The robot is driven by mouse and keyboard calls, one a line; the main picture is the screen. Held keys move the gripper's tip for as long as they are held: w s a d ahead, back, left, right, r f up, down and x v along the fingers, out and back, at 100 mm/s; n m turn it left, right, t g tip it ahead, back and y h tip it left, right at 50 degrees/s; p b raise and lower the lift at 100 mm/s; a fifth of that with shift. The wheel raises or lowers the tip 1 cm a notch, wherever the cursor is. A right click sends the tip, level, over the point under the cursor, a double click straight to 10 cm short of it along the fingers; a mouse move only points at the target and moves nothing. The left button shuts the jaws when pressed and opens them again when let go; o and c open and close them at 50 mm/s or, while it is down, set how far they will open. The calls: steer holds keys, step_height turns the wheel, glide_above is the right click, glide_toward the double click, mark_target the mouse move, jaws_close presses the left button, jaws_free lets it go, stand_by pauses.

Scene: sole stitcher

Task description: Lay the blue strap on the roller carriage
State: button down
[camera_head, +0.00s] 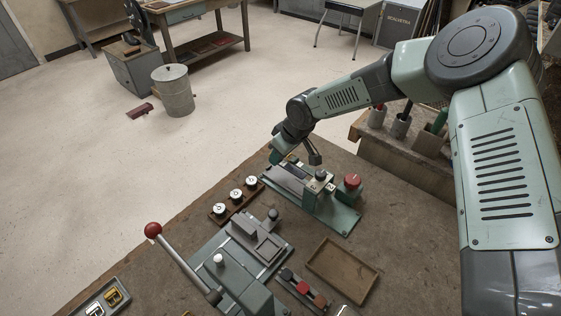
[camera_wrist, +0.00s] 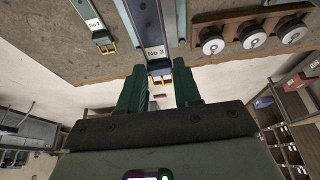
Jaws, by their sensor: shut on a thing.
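The blue strap (camera_wrist: 158,68) has a white "No 3" label and a gold buckle at its near end. In the wrist view it runs away from me toward the top edge. My gripper (camera_wrist: 160,88) is shut on its buckle end, with a green finger on each side. In the head view my gripper (camera_head: 277,157) is at the far edge of the bench, and the strap is hard to make out there. A grey carriage (camera_head: 257,238) sits on the lever machine; I cannot tell for sure whether it is the roller carriage.
A green strap (camera_wrist: 99,27) labelled "No 2" lies beside the blue one. A spool rack (camera_wrist: 255,22) is on the other side. A green-based fixture (camera_head: 340,216) with a red knob, a red-balled lever (camera_head: 153,230) and an empty wooden tray (camera_head: 343,270) stand on the bench.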

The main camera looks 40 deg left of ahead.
mark_target(283, 163)
steer(key=shift+f, duration=1.45)
steer(key=shift+f, duration=0.35)
steer(key=shift+f, duration=0.35)
steer(key=c, duration=0.8)
jaws_free()
steer(key=shift+d+f, duration=0.15)
steer(key=shift+d, duration=0.05)
steer(key=v, duration=0.9)
steer(key=a+v, duration=0.1)
steer(key=v, duration=0.3)
steer(key=shift+d+r, duration=0.1)
steer(key=shift+r, duration=0.3)
